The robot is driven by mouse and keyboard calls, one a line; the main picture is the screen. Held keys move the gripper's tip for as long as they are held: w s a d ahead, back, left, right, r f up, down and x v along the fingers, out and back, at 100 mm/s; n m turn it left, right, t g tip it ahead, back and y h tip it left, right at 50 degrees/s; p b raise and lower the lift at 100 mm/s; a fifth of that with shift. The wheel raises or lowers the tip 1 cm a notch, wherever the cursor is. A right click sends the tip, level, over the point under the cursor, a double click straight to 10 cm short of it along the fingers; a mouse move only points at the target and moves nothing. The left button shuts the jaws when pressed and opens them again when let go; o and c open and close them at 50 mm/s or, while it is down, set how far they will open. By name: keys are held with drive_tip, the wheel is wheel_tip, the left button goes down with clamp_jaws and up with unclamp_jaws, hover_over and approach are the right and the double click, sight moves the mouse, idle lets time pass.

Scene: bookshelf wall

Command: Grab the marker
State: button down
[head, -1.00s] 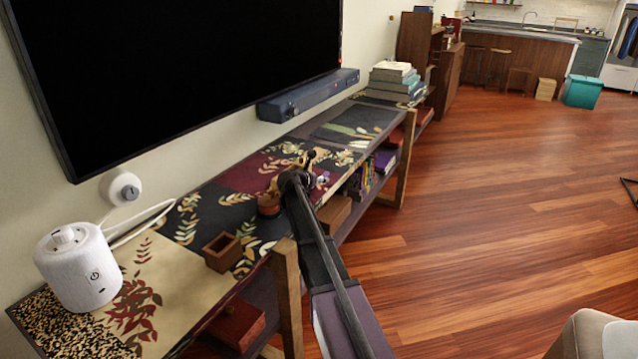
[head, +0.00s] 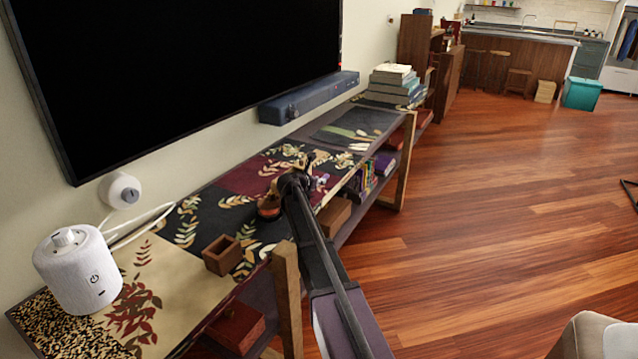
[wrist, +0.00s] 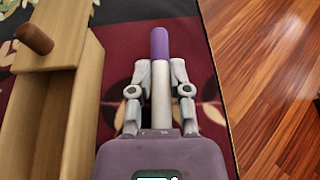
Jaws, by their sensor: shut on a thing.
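The marker (wrist: 160,48) has a purple end and a white body and shows in the wrist view. It stands lengthwise between the two grey fingers of my gripper (wrist: 160,90), which are shut on its white body. The purple end sticks out beyond the fingertips, and the lower end is hidden by the gripper's body. In the head view my gripper (head: 300,170) is over the patterned shelf top, near its front edge. The marker is too small there to make out clearly.
A pale wooden box (wrist: 88,95) with a brown knob (wrist: 34,39) lies left of the gripper. A small open wooden box (head: 222,255) and a white speaker (head: 80,270) stand nearer on the shelf. A soundbar (head: 308,97) is behind, books (head: 392,85) beyond. Wood floor is open at right.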

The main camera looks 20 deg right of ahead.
drive_tip(key=shift+r, duration=0.2)
wheel_tip(320, 180, up, 4)
drive_tip(key=p, duration=0.4)
drive_tip(key=shift+f, duration=0.2)
drive_tip(key=s+d, duration=0.3)
drive_tip(key=d, duration=0.4)
drive_tip(key=s+d+r+p, duration=0.1)
drive_tip(key=s+d, duration=0.2)
drive_tip(key=d, duration=0.5)
